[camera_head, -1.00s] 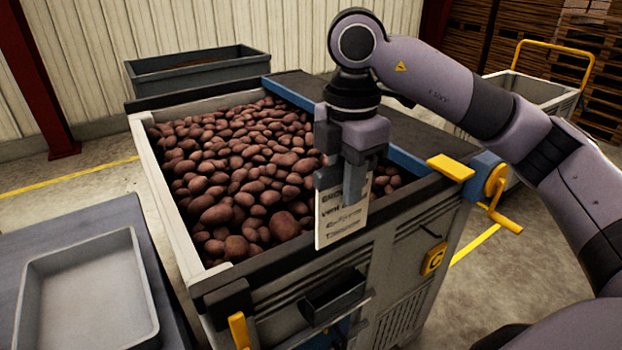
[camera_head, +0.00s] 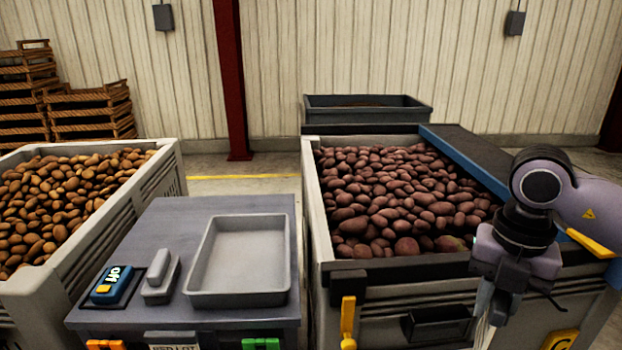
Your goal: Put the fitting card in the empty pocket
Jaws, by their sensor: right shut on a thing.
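My right gripper (camera_head: 490,306) hangs at the lower right, in front of the bin of red potatoes (camera_head: 330,290). It is shut on a pale printed card (camera_head: 483,335), of which only a thin sliver shows at the bottom edge; its print cannot be read now. A dark holder (camera_head: 438,325) sits on the bin's front, left of the gripper, and no card shows in it. A label reading "RED LOT" (camera_head: 173,347) shows at the bottom edge, on the front of the grey table. My left gripper is not in view.
A bin of brown potatoes (camera_head: 140,195) stands left. A yellow handle (camera_head: 348,322) juts from the red potato bin's front.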

